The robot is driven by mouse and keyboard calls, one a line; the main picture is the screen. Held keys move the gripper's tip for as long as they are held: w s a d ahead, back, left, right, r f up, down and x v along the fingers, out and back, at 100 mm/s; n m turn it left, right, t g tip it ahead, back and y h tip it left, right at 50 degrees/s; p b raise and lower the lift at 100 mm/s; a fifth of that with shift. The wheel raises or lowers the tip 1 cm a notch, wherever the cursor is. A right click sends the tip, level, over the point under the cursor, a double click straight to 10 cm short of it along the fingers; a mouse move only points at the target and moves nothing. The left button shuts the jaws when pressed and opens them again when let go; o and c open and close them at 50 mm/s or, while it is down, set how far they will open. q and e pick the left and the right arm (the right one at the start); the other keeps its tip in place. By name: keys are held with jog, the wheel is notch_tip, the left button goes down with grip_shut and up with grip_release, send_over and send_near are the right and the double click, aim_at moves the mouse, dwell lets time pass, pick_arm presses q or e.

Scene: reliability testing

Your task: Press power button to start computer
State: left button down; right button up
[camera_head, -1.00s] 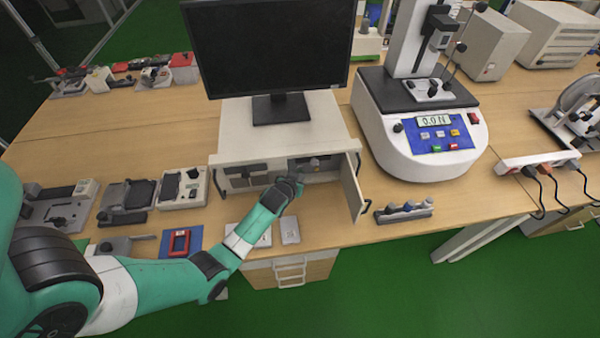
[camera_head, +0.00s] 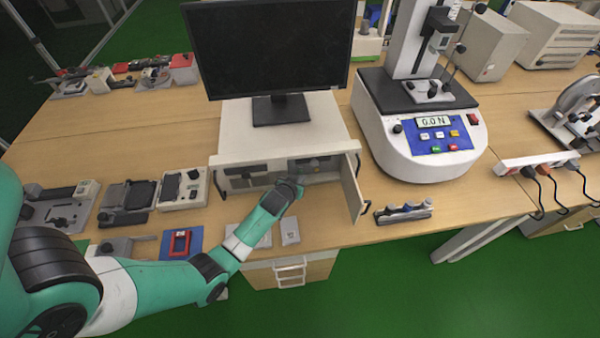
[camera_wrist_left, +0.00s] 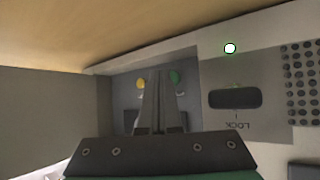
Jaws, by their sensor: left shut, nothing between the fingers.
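The computer is a beige case (camera_head: 235,137) lying flat under a black monitor (camera_head: 275,50). Its small front door (camera_head: 352,188) is swung open on the right. My left gripper (camera_head: 300,178) reaches the open bay in the case front; its tips are hard to make out in the head view. In the left wrist view, its shut, empty fingers (camera_wrist_left: 159,85) point into the recess, between a yellow button (camera_wrist_left: 142,84) and a green button (camera_wrist_left: 175,77). Whether they touch anything is unclear. A white, green-rimmed round light (camera_wrist_left: 230,48) sits beside the recess, above a dark lock slot (camera_wrist_left: 235,98). The monitor screen is dark.
A force tester (camera_head: 430,150) reading 0.0 N stands right of the computer. A small rack (camera_head: 404,212) sits near the front edge. Several fixtures, including a grey one (camera_head: 127,202), lie to the left. A power strip (camera_head: 535,162) is at right.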

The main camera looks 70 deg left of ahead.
pick_arm(q)
jog(key=shift+d, duration=0.25)
jog(key=shift+s+d+p, duration=0.25)
jog(key=shift+d, duration=0.65)
jog(key=shift+s+d+p, duration=0.25)
jog(key=shift+d+p, duration=0.05)
jog(key=shift+d, duration=0.55)
jog(key=shift+s+d+p, duration=0.25)
jog(key=shift+d, duration=0.65)
